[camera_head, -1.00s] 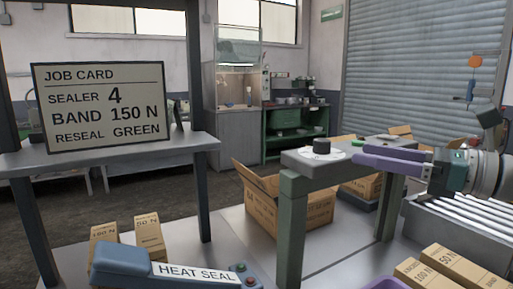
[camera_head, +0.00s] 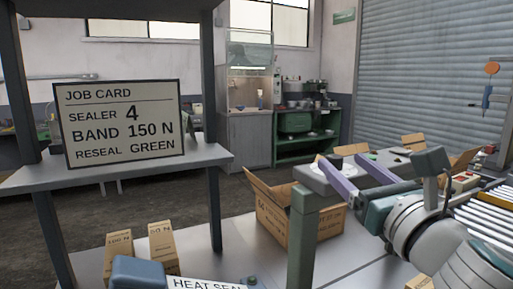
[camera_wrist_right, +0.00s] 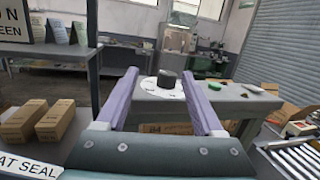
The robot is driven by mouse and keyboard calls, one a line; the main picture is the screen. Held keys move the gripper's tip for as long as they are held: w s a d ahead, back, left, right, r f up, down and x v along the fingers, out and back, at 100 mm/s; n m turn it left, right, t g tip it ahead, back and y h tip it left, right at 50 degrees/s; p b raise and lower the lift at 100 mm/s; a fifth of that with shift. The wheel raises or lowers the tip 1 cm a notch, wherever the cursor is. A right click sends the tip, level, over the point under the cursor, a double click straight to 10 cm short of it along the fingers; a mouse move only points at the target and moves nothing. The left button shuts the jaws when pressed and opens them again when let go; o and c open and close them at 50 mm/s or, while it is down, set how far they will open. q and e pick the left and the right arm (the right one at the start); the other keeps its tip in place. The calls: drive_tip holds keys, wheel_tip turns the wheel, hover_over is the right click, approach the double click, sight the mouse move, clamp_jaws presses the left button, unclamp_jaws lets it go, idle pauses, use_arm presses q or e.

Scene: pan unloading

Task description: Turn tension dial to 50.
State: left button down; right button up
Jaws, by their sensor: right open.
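The tension dial is a black knob (camera_wrist_right: 167,79) on a white round plate (camera_wrist_right: 150,88), on top of a grey-green stand (camera_head: 306,198). In the right wrist view the knob appears between the two purple fingers of my right gripper (camera_wrist_right: 159,73), beyond their tips. In the head view the same gripper (camera_head: 342,160) is open, its fingers pointing at the dial and hiding most of it; part of the white plate (camera_head: 351,149) shows. I cannot read the dial's marks or see contact. My left gripper is out of view.
A job card (camera_head: 125,124) on a shelf reads sealer 4, band 150 N, reseal green. An open cardboard box (camera_head: 270,215) stands behind the stand. A heat seal unit (camera_head: 140,272) and small cartons (camera_head: 163,247) are at front left. A roller conveyor (camera_head: 490,215) is at right.

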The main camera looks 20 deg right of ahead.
sight(337, 161)
drive_tip(key=w+m+g+h, duration=0.1)
drive_tip(key=w, duration=0.1)
drive_tip(key=w+d+m+g+h, duration=0.1)
drive_tip(key=w, duration=0.1)
drive_tip(key=w+d+m+g+h, duration=0.1)
drive_tip(key=w+h, duration=0.1)
drive_tip(key=shift+w+d+f, duration=0.25)
drive_tip(key=shift+w+f, duration=0.05)
drive_tip(key=shift+f, duration=0.05)
idle(0.4)
clamp_jaws()
idle(0.3)
